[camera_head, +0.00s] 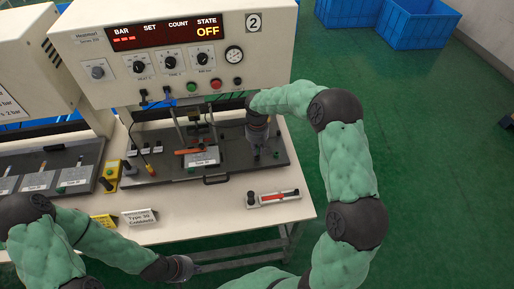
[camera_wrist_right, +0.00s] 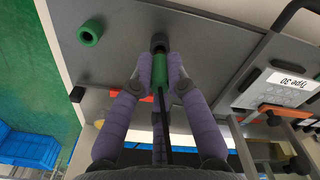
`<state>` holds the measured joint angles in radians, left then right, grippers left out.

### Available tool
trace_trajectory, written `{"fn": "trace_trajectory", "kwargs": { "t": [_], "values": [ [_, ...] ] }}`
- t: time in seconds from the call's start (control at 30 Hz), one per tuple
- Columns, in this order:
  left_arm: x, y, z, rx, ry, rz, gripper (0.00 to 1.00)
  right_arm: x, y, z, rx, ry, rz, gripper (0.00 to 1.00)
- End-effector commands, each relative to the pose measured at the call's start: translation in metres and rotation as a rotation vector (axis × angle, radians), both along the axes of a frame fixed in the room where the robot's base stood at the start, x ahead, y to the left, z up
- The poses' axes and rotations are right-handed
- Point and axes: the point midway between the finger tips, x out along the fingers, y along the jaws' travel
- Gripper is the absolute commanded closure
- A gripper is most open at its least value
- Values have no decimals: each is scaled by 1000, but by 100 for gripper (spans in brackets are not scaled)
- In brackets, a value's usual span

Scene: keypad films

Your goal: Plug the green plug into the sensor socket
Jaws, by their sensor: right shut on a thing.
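My right gripper (camera_wrist_right: 160,66) is shut on the green plug (camera_wrist_right: 160,75). A dark cable runs back from the plug between the fingers. The plug's front end is at a dark round socket-like part (camera_wrist_right: 159,41) on the grey plate; I cannot tell whether it is inserted. A green ring with a dark centre (camera_wrist_right: 90,33) is on the plate beside it; no label shows which is the sensor socket. In the head view my right gripper (camera_head: 257,144) points down at the plate's right end. My left gripper (camera_head: 198,268) is low in front of the table, its fingers too small to judge.
The grey plate (camera_head: 215,176) carries a block labelled Type 30 (camera_head: 202,157). The machine's panel (camera_head: 175,50) overhangs it, its display reading OFF. A tray with a red item (camera_head: 273,198) and a label card (camera_head: 139,217) are on the table front. Blue crates (camera_head: 413,22) stand behind.

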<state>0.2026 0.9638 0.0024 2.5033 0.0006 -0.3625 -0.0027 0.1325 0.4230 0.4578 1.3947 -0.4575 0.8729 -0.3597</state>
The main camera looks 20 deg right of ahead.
Motion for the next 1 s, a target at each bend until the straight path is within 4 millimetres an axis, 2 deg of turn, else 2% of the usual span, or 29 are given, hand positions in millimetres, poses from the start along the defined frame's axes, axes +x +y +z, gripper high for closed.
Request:
{"fn": "trace_trajectory", "kwargs": {
  "t": [0.87, 0.9, 0.97, 1.0],
  "values": [
    [0, 0, -11, 0, 0, 0, 100, 0, 0, -19, -1, 1, 0, 100],
    [0, 0, -10, 0, 0, 0, 100, 0, 0, -19, 0, 0, 0, 72],
    [0, 0, -10, 0, 0, 0, 100, 0, 0, -18, 0, 0, 0, 56],
    [0, 0, -10, 0, 0, 0, 100, 0, 0, -18, 0, 0, 0, 56]
  ]
}}
